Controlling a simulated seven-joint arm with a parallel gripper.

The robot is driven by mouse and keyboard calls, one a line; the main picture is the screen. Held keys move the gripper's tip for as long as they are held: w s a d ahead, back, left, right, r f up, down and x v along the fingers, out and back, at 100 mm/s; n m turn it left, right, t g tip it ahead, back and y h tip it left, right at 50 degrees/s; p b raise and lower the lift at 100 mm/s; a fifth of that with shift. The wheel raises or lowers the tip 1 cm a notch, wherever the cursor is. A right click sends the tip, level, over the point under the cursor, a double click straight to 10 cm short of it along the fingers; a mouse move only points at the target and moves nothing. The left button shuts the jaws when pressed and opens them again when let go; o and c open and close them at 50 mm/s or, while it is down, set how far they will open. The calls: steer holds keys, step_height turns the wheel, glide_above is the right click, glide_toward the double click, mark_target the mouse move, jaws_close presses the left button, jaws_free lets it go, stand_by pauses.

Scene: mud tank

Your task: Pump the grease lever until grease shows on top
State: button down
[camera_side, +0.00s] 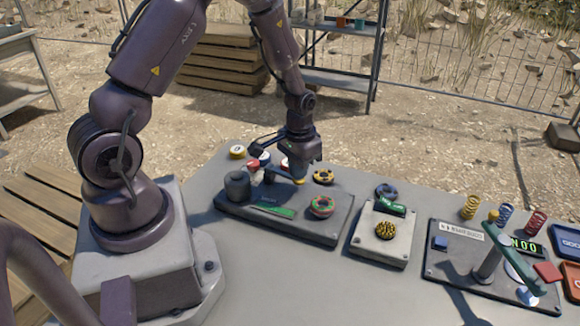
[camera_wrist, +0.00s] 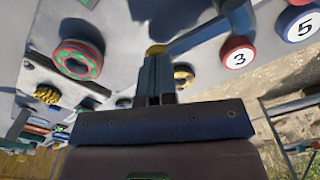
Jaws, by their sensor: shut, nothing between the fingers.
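A grey lever bar with a yellow end (camera_wrist: 156,49) runs across the wrist view to a dark post. In the side view its yellow end (camera_side: 299,182) is just below my gripper (camera_side: 301,165), over the left dark board (camera_side: 290,226). In the wrist view my gripper (camera_wrist: 158,62) is shut and empty, its fingertips at the yellow end. I cannot tell whether they touch it. A dark round pot (camera_side: 237,186) stands at the board's left, beside a whitish piece (camera_side: 256,176). I cannot make out any grease on top.
A yellow-black ring (camera_side: 323,176) and numbered discs (camera_wrist: 239,55) lie behind. A grey block (camera_side: 383,246) and a board with a green-handled lever (camera_side: 487,262) stand to the right. The table's front is clear.

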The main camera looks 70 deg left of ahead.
steer(key=shift+r, duration=1.95)
steer(key=shift+f, duration=0.2)
steer(key=shift+f, duration=1.85)
step_height(320, 180, up, 8)
